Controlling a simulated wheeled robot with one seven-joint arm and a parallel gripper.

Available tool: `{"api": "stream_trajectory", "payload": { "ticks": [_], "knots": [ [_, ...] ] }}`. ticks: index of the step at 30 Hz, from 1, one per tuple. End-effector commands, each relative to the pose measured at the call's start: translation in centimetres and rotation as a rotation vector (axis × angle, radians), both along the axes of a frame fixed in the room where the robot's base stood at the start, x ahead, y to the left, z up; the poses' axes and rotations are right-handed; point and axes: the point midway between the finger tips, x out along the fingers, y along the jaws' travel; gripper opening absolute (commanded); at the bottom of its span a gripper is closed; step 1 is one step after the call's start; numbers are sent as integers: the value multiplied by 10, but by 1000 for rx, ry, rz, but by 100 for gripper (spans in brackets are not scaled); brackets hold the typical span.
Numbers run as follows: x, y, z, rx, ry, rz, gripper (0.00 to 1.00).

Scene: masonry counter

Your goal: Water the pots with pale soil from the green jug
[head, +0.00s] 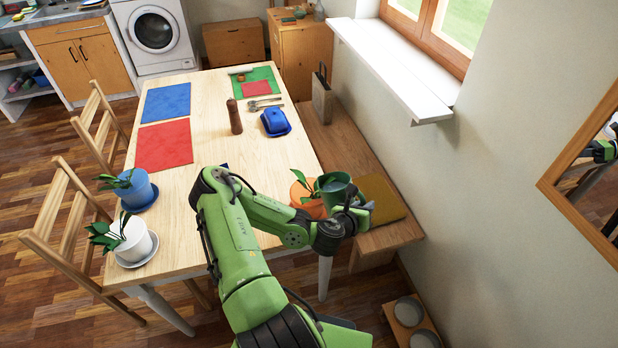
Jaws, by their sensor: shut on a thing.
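A dark green jug (333,187) is held up over the table's right edge. My gripper (350,203) is shut on it; the fingers are partly hidden. The jug looks roughly upright, beside and partly in front of an orange pot (303,194) with a leafy plant. I cannot tell whether the two touch. A blue pot (140,192) with a plant stands on a blue saucer at the table's left edge. A white pot (135,243) with a plant stands on a pale saucer at the near left corner. Leaves and distance hide the soil colours.
The wooden table (205,165) bears blue and red mats, a brown pepper mill (234,117), a blue butter dish (275,122) and cutlery. Chairs (68,215) stand at left. A bench (345,150) with a cushion (380,198) runs along the right wall beneath the windowsill (395,70).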

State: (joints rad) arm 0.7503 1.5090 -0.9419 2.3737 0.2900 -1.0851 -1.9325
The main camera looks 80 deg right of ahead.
Motion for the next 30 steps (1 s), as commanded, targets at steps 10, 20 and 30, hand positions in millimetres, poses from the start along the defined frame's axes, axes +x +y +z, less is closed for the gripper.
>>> {"api": "stream_trajectory", "payload": {
  "ticks": [10,20,30],
  "knots": [
    [14,-8,42,63,133,1,0],
    [17,-10,46,73,156,0,0],
    [20,-12,54,85,180,1,0]
  ]
}}
